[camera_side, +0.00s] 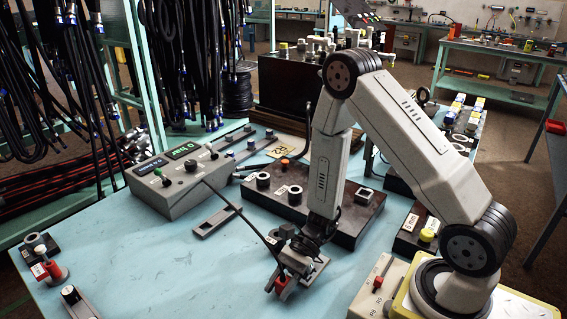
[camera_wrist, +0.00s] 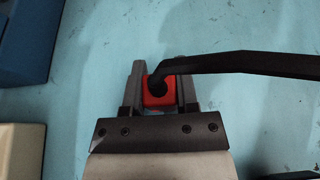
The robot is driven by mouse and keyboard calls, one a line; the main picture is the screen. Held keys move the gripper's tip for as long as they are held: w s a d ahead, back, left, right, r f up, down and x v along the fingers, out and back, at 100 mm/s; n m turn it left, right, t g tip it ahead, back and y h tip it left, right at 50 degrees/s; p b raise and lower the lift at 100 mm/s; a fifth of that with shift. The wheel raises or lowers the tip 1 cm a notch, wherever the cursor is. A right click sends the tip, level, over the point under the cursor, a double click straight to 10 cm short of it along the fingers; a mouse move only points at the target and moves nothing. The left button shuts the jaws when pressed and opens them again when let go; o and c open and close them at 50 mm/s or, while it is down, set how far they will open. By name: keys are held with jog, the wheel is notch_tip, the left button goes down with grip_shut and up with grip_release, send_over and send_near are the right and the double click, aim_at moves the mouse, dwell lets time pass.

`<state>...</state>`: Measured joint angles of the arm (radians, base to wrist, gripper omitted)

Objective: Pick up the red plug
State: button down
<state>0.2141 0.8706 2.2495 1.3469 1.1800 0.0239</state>
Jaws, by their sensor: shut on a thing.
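A black cable or hose runs from the plug off to the right in the wrist view. In the side view the red plug (camera_side: 281,282) shows at the tips of my gripper (camera_side: 285,279), low over the front of the blue table. I cannot tell whether it touches the table.
A grey control box (camera_side: 177,182) with green displays stands to the left. A dark block with round sockets (camera_side: 270,200) lies behind my gripper. A small stand with a red part (camera_side: 50,272) is at the far left. The front middle of the blue table (camera_side: 170,265) is clear.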

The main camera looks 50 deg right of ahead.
aim_at(278, 282)
jog(key=shift+r, duration=4.8)
jog(key=shift+w, duration=0.15)
